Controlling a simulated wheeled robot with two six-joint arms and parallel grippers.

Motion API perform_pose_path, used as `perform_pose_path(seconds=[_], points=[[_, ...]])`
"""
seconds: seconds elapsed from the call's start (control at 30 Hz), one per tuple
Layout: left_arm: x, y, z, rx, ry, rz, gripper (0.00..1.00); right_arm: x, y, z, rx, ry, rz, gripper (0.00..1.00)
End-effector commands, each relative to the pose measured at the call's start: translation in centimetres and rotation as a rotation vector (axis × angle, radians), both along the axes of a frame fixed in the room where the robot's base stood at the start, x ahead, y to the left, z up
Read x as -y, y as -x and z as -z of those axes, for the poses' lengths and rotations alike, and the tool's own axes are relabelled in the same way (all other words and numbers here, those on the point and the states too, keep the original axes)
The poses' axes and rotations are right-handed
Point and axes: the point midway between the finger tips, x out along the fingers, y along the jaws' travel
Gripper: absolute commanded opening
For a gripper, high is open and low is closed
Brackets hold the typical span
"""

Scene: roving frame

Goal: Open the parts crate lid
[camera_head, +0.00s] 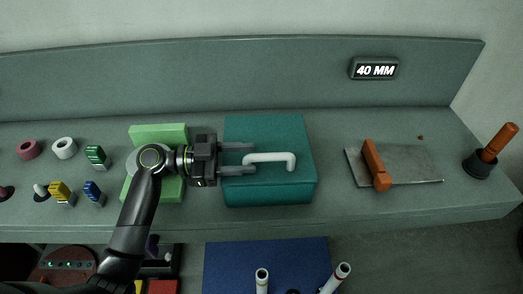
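The parts crate (270,192) is a teal box on the grey bench, with its teal lid (265,128) closed. A white bar handle (275,157) lies across the top of the lid. My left gripper (253,159) reaches in from the left over the crate. Its two grey fingers are apart, one on the far side and one on the near side of the handle's left end. I cannot tell how high they are above the lid, and no grip on the handle shows. My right gripper is not in view.
A light green block (158,132) stands left of the crate, partly behind my arm. Rings and small coloured pieces lie farther left. Right are a grey plate (415,165) with an orange-brown block (376,165), and an orange-handled tool (497,142). A "40 MM" sign (375,70) is behind.

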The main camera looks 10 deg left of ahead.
Motion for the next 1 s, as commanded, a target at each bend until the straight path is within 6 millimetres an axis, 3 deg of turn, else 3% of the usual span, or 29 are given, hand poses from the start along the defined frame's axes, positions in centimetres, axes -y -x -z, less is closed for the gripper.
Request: perform_pose_path(seconds=[0.3, 0.7, 1.0], points=[[3.5, -0.7, -0.2, -0.002, 0.001, 0.0, 0.4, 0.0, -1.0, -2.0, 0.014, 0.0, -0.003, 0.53], [4.1, -0.8, 0.0, -0.001, -0.001, 0.001, 0.4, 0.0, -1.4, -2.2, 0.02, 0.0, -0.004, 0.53], [4.1, -0.8, 0.0, -0.001, -0.001, 0.001, 0.02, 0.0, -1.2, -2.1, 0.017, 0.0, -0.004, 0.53]])
